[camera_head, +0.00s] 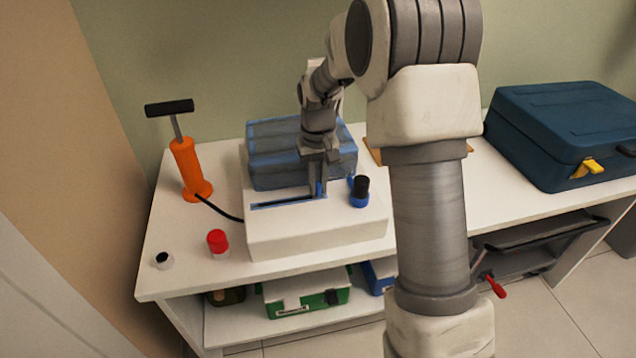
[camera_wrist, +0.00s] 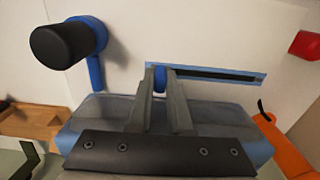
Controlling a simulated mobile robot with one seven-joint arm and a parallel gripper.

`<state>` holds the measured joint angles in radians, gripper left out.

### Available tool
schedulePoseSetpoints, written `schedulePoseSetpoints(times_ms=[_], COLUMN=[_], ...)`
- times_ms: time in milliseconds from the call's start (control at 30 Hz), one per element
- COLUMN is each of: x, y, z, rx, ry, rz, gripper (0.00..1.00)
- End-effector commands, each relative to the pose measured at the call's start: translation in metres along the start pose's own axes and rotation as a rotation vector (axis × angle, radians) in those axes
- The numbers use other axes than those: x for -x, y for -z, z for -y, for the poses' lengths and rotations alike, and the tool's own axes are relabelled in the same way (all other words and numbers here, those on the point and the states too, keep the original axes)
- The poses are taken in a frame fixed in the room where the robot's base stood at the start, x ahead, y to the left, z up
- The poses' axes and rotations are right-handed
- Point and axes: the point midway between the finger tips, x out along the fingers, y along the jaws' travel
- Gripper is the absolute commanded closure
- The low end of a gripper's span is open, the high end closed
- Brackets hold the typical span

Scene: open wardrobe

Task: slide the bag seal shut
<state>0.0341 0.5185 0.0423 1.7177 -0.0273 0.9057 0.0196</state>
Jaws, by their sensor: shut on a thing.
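The clear blue bag (camera_head: 270,165) lies on a white block (camera_head: 330,240) on the bench. The seal track (camera_head: 280,203) is a blue-edged dark slot in the block's top, in front of the bag. It also shows in the wrist view (camera_wrist: 215,74). My gripper (camera_head: 318,192) points down at the track's right end in the head view. In the wrist view its fingers (camera_wrist: 160,88) are shut on a small blue slider (camera_wrist: 159,77), at the track's left end there. The fingers hide part of the slider.
A black-topped blue knob (camera_head: 360,190) stands close right of my gripper. An orange pump (camera_head: 188,168) with a black hose stands left. A red-capped piece (camera_head: 217,242) and a small black-and-white piece (camera_head: 162,260) sit front left. A dark blue case (camera_head: 560,130) stands right.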

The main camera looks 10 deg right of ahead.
Motion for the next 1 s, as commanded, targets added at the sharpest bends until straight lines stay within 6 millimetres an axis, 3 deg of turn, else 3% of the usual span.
schedulePoseSetpoints(times_ms=[800, 900, 1000], x=[0.001, 0.002, 0.003], y=[0.0, 0.001, 0.001], z=[0.0, 0.009, 0.031], rx=[0.0, 0.003, 0.007], ry=[0.0, 0.0, 0.001], rz=[-0.001, 0.0, 0.001], gripper=[1.0, 1.0, 1.0])
